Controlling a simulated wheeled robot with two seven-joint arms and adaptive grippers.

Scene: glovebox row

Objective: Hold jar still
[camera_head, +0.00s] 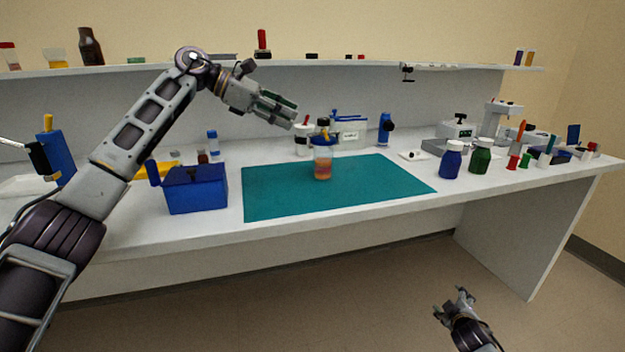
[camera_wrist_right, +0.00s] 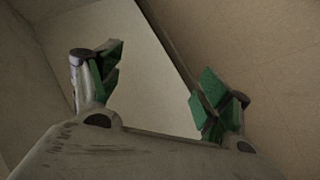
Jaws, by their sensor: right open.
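A clear jar (camera_head: 322,165) with a blue band near its top and orange contents stands upright on the green mat (camera_head: 280,195). My left gripper (camera_head: 296,114) is above and to the left of the jar, apart from it in the picture. Whether its fingers are apart cannot be told from this side. My right gripper (camera_head: 453,296) is low in front of the bench, far from the jar. In the right wrist view the right gripper (camera_wrist_right: 155,90) is open, with its green pads wide apart and nothing between them.
A blue box (camera_head: 195,189) stands left of the mat. A blue bottle (camera_head: 451,160) and a green bottle (camera_head: 481,156) stand to its right. A shelf (camera_head: 350,66) with small bottles runs behind. Much of the mat is clear.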

